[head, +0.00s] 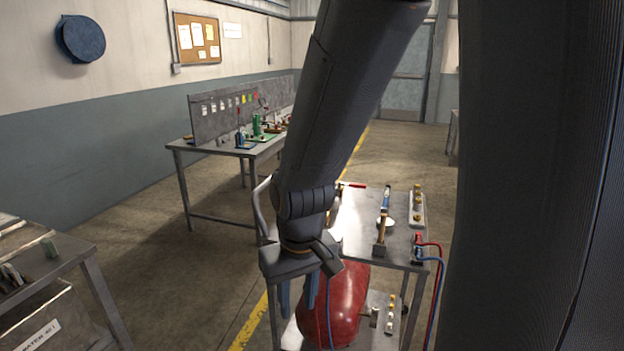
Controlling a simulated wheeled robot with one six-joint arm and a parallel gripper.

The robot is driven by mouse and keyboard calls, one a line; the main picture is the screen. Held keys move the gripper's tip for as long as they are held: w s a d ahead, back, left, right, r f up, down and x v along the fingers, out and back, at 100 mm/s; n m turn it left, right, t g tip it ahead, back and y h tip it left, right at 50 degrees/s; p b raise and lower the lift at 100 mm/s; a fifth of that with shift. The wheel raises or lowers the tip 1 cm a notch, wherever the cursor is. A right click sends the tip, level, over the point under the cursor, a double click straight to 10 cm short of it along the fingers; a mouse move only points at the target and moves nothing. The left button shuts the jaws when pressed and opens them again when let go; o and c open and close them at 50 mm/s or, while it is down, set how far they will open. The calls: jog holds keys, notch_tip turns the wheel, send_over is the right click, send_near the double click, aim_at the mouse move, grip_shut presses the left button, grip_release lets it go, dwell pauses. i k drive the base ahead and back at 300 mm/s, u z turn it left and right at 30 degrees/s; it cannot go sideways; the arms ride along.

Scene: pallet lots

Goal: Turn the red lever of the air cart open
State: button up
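The air cart is a grey metal cart with a flat top (358,222) and a red tank (345,305) on its lower level. A red lever handle (353,185) shows at the far edge of the top, just right of my arm. It lies roughly flat, and its left end and mount are hidden or too small to make out. My gripper (297,302) points down at the cart's near left side, in the picture nearer and lower than the lever. Its two bluish fingers look apart, with nothing seen between them. It is clear of the lever.
An upright blue and brass fitting (382,225), a plate with brass knobs (417,207) and red and blue hoses (437,262) are on the cart's right side. A workbench (180,146) stands behind left, another table (75,265) at near left. Open floor lies between.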

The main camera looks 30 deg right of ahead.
aim_at(351, 186)
jog(key=u, duration=0.3)
jog(key=i, duration=0.65)
jog(key=z, duration=0.65)
jog(key=i, duration=0.7)
jog(key=z, duration=0.75)
